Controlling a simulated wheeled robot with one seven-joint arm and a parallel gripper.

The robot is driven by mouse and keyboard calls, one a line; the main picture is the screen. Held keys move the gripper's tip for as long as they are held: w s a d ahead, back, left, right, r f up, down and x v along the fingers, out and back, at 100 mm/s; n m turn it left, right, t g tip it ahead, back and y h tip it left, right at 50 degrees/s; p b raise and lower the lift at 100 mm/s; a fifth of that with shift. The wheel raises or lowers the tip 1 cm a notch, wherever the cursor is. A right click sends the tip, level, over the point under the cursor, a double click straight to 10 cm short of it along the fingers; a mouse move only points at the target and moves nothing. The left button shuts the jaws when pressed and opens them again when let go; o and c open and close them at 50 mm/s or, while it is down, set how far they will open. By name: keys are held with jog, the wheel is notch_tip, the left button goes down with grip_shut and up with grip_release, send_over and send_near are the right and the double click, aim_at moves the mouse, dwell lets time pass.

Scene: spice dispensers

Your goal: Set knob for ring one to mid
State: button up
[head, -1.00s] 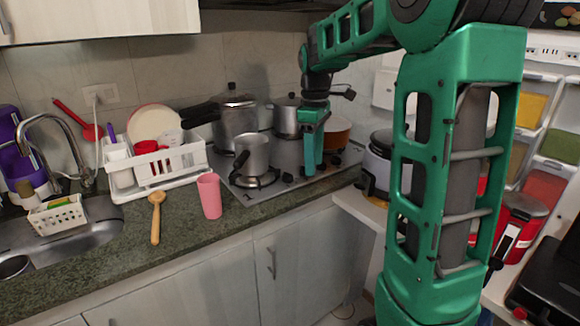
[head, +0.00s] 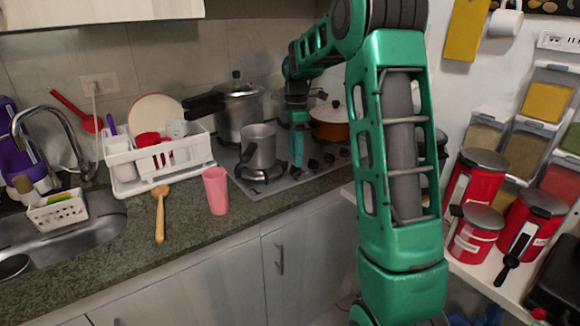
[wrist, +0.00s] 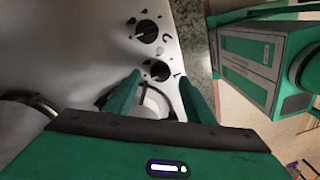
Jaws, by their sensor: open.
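The stove (head: 285,185) has a row of black knobs along its front right edge. In the head view, my gripper (head: 298,160) points down over the stove, left of the visible knobs (head: 313,165) and right of a small metal jug. In the wrist view, my two green fingers are apart, and the gripper (wrist: 160,88) holds nothing. One black knob (wrist: 160,71) shows just beyond the gap between the fingertips, and another knob (wrist: 147,31) lies farther off. A pale round shape (wrist: 152,102) lies between the fingers. I cannot tell which knob is for ring one.
The metal jug (head: 258,148) stands on the front left burner, close to my gripper. A pressure cooker (head: 238,112) and an orange pot (head: 329,122) are behind. A pink cup (head: 215,190) and wooden spoon (head: 160,213) are on the counter (head: 110,255) at left.

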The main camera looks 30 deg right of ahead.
aim_at(296, 170)
jog(key=shift+s+f, duration=0.15)
jog(key=shift+f, duration=1.9)
